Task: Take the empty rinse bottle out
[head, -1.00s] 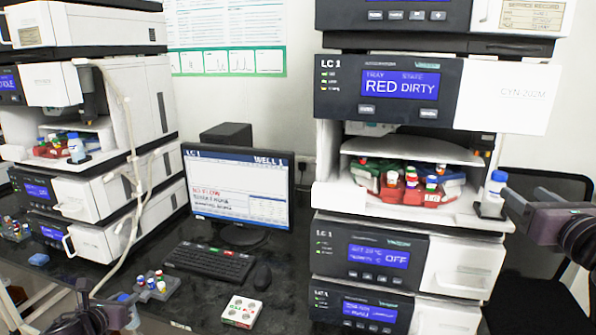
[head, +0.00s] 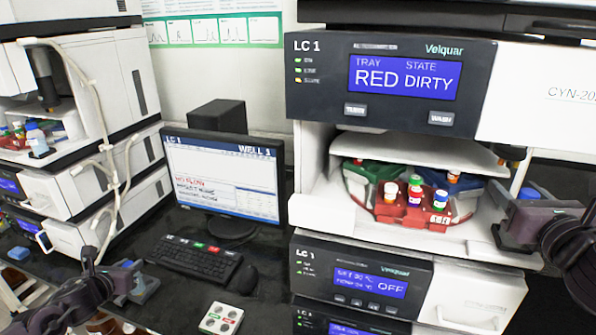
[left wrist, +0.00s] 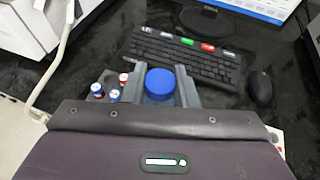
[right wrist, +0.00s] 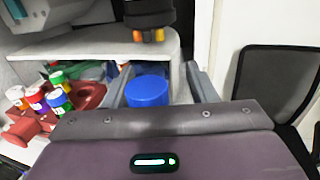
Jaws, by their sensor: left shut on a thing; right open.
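A bottle with a blue cap (right wrist: 147,91) stands at the right side of the LC 1 sampler's open bay; its cap also shows in the head view (head: 528,193). My right gripper (right wrist: 152,82) is open, with one finger on each side of this cap. The bottle's body is mostly hidden by the gripper. My left gripper (left wrist: 158,85) is shut on another blue-capped bottle (left wrist: 160,82), over the bench in front of the keyboard. The liquid level in either bottle cannot be seen. The sampler display (head: 404,77) reads RED, DIRTY.
A red tray (head: 415,212) with several vials is in the bay left of the right gripper, with a green tray (head: 362,170) behind. A dark part with orange tips (right wrist: 148,30) hangs above the right bottle. Keyboard (head: 195,258), mouse (head: 243,278) and monitor (head: 222,180) occupy the bench.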

